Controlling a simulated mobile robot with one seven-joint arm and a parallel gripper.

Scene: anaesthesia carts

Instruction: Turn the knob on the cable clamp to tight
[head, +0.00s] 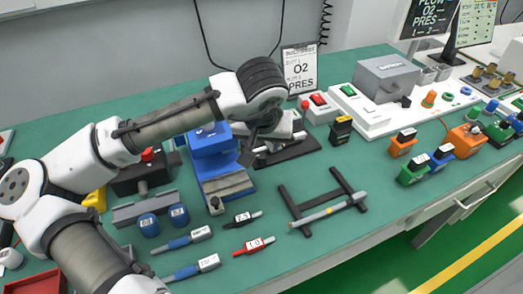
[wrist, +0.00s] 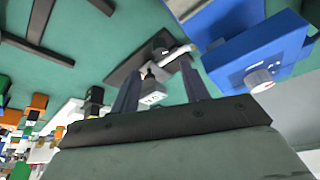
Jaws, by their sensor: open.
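The blue device (head: 208,140) is just left of my gripper. It also shows in the wrist view, with a light round knob (wrist: 258,81) bearing a red mark.
An O2 PRES sign (head: 300,68) stands behind the gripper. A white switch panel (head: 362,115) is to the right. A black rack (head: 318,203) with a grey pen-like tool lies in front, beside several markers.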

